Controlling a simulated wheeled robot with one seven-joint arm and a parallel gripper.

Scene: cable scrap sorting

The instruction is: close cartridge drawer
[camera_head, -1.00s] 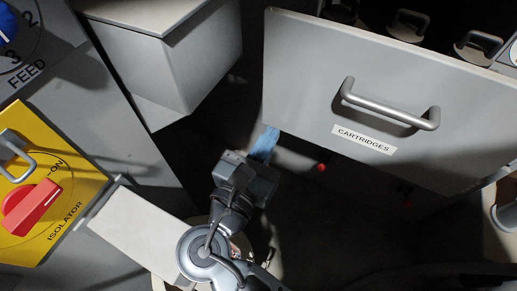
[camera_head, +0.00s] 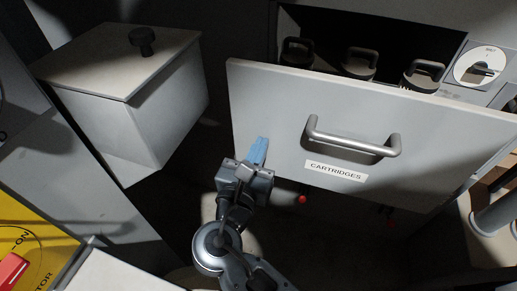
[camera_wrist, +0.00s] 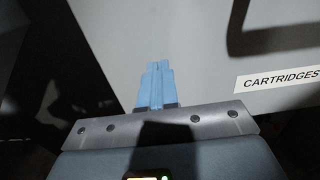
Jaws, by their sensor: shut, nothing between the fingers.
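The cartridge drawer (camera_head: 270,105) is a grey drawer with a bar handle (camera_head: 352,143) and a "CARTRIDGES" label (camera_head: 336,171). It stands pulled out, with several black-handled cartridges (camera_head: 358,63) showing behind its front panel. My gripper (camera_head: 259,143) has its blue fingers shut and empty, in front of the panel's lower left part, left of the handle. In the wrist view the shut blue fingers (camera_wrist: 158,70) point at the grey drawer front (camera_wrist: 200,60), with the label (camera_wrist: 280,78) to the right. I cannot tell whether the fingertips touch the panel.
A grey lidded box (camera_head: 150,100) with a black knob stands to the left. A yellow isolator panel (camera_head: 45,240) with a red switch is at the lower left. A round dial (camera_head: 480,67) is at the upper right. Grey cylinders (camera_head: 495,215) stand at the right edge. Small red knobs (camera_head: 302,199) show below the drawer.

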